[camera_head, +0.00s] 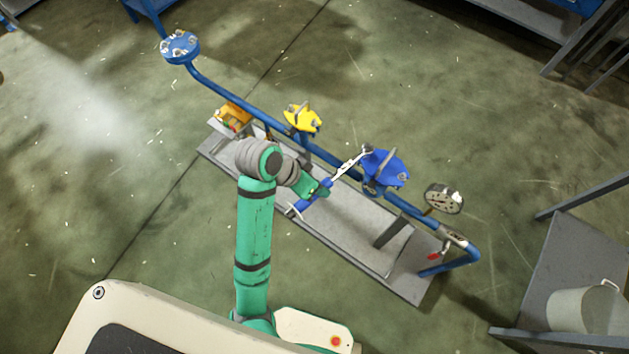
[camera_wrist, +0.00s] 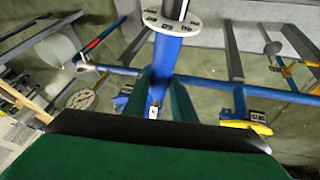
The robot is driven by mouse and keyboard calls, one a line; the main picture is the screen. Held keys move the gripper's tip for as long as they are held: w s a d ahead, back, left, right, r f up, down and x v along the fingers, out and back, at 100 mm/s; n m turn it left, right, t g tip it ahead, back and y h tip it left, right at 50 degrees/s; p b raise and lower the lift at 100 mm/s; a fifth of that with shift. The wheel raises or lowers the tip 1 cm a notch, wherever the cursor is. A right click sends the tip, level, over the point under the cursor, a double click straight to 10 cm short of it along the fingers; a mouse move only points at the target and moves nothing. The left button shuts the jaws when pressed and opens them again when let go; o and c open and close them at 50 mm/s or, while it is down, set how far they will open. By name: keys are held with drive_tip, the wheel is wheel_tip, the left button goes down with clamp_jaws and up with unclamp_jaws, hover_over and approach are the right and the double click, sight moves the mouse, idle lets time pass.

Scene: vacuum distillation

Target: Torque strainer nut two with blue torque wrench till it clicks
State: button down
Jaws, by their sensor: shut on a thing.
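The blue torque wrench (camera_head: 312,201) is in my gripper (camera_head: 320,190). Its silver shaft (camera_head: 347,163) slants up and right towards the blue strainer cover (camera_head: 388,170). The gripper is shut on the handle.
A blue pipe (camera_head: 237,98) runs along the grey skid (camera_head: 330,222). A grey bench with a white bucket (camera_head: 588,310) is at lower right. Open floor lies around the skid.

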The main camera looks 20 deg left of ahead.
drive_tip(key=shift+s+d+n, duration=0.45)
drive_tip(key=shift+d+n, duration=0.05)
drive_tip(key=shift+d, duration=0.25)
drive_tip(key=shift+s+d+t, duration=0.1)
drive_tip(key=shift+d+t, duration=0.2)
drive_tip(key=shift+d+n+y, duration=0.1)
drive_tip(key=shift+n+y, duration=0.2)
drive_tip(key=s+d+n+t+y, duration=0.1)
drive_tip(key=d+n, duration=0.3)
drive_tip(key=d, duration=0.3)
drive_tip(key=shift+s, duration=0.35)
drive_tip(key=shift+a, duration=0.2)
drive_tip(key=a+m, duration=0.2)
drive_tip(key=a, duration=0.1)
drive_tip(key=shift+w+a, duration=0.15)
drive_tip(key=shift+w, duration=0.2)
drive_tip(key=shift+a, duration=0.1)
